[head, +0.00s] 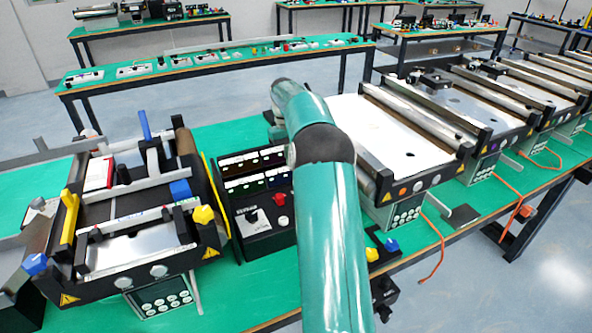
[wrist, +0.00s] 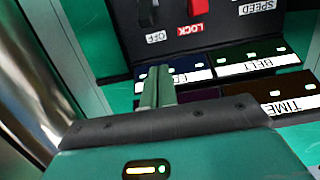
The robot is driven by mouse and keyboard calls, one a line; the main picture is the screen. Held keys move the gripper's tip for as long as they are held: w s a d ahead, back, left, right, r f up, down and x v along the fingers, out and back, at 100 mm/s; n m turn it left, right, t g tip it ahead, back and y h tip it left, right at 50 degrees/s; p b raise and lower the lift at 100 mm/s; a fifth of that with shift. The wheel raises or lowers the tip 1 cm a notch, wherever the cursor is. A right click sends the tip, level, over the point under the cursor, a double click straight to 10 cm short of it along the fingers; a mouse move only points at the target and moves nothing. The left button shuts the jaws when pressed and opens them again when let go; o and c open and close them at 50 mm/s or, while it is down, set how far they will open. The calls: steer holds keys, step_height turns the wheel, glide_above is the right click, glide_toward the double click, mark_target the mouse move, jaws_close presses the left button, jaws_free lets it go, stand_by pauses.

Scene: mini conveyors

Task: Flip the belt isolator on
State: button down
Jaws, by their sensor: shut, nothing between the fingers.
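A black control box (head: 262,238) stands on the green bench in the head view, left of my arm. Its panel carries a black switch (head: 251,216) and a red switch (head: 279,199). In the wrist view the black switch (wrist: 148,12) is beside an upside-down OFF label, and the red switch (wrist: 198,8) is above LOCK. A display marked BELT (wrist: 258,60) lies below them. Which part is the belt isolator cannot be told for sure. My gripper (wrist: 158,72) is shut and empty, its fingertips over the displays, apart from the switches. In the head view my arm hides it.
A mini conveyor (head: 130,215) with yellow and blue parts stands left of the box. White-topped conveyors (head: 385,145) line the bench to the right, with an orange cable (head: 437,245) hanging at the front edge. Another bench (head: 215,65) stands behind.

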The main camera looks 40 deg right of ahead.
steer(key=f, duration=0.3)
steer(key=shift+s+f, duration=0.3)
steer(key=shift+s, duration=0.05)
steer(key=s, duration=0.1)
steer(key=s+r, duration=0.1)
steer(key=s+a, duration=0.1)
steer(key=shift+r, duration=0.25)
steer(key=shift+s+a+r, duration=0.1)
steer(key=shift+s+r, duration=0.05)
steer(key=shift+s, duration=0.05)
steer(key=shift+w, duration=0.1)
